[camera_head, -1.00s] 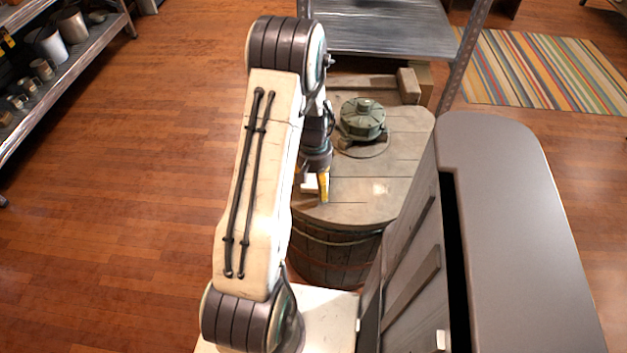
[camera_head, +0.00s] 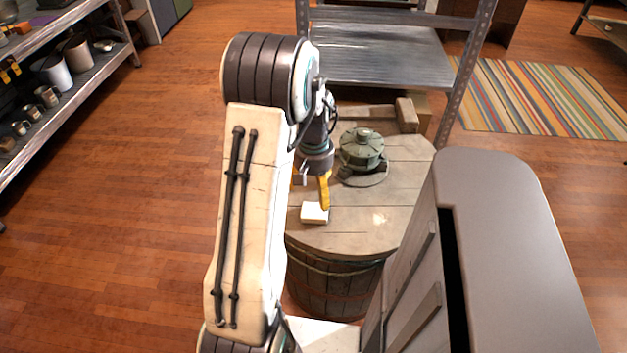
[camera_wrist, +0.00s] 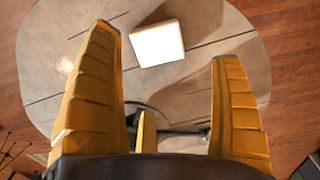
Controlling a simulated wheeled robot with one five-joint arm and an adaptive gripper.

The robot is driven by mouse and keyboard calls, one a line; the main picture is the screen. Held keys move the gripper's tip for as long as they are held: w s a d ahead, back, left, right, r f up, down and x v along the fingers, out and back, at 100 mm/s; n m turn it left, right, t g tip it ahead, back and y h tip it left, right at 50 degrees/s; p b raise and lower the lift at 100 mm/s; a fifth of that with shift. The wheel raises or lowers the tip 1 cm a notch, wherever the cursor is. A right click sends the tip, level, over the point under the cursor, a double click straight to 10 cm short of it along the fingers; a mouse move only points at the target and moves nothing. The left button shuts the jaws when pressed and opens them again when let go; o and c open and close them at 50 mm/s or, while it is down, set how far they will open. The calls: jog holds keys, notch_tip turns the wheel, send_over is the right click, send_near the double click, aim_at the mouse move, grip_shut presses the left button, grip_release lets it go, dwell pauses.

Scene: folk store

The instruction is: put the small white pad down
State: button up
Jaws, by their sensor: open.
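The small white pad (camera_head: 314,212) lies flat on the wooden barrel top (camera_head: 345,240), near its front left edge. In the wrist view the pad (camera_wrist: 158,44) shows beyond the fingertips and between their lines, with bare wood around it. My gripper (camera_wrist: 168,45) has its yellow fingers spread wide with nothing between them. In the head view my gripper (camera_head: 312,192) is just behind and above the pad, apart from it; one finger is partly hidden by my arm.
A green lantern-like object (camera_head: 362,150) stands on the barrel top behind the gripper. A grey cabinet (camera_head: 510,240) is close on the right. A metal shelf (camera_head: 385,60) stands behind. A shelf with cups (camera_head: 60,80) is at the left. The barrel's front right is clear.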

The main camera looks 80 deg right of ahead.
jog(key=w+a+r+n, duration=0.2)
jog(key=w+a+r, duration=0.25)
jog(key=w, duration=0.25)
jog(key=w+a+r+n+h, duration=0.1)
jog(key=w+a+r+n, duration=0.2)
jog(key=w+a, duration=0.3)
jog(key=w+a+r+n, duration=0.2)
jog(key=w+a+r, duration=0.2)
jog(key=w, duration=0.4)
jog(key=a+r+n+t+y, duration=0.1)
jog(key=a+n, duration=0.9)
jog(key=a, duration=1.5)
jog(key=shift+a+r+t, duration=0.25)
jog(key=shift+r+t, duration=0.6)
jog(key=shift+t, duration=0.15)
jog(key=shift+s, duration=0.1)
